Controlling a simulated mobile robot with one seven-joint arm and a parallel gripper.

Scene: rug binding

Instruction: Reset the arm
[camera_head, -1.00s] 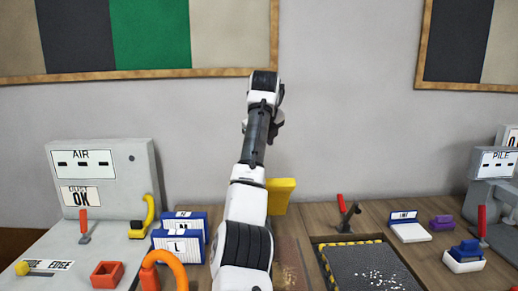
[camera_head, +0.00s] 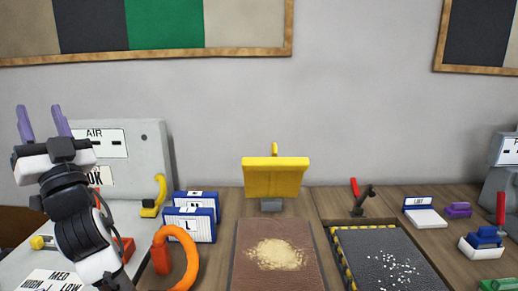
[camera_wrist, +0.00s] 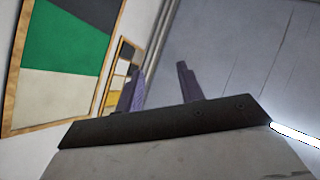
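My gripper (camera_head: 43,122) is raised at the left of the head view, in front of the AIR machine (camera_head: 150,160). Its two purple fingers point up and stand apart with nothing between them. In the wrist view my gripper (camera_wrist: 160,88) is also open and empty, with the wall and a grey surface behind it. My arm hides part of the AIR machine and its labels.
A brown mat (camera_head: 245,240) with a pale pile (camera_head: 277,254) lies mid-bench, a yellow-topped stand (camera_head: 275,177) behind it. A black tray (camera_head: 385,265) with white specks is to its right. Blue-and-white boxes (camera_head: 190,225) and an orange hook (camera_head: 190,262) stand left of the mat.

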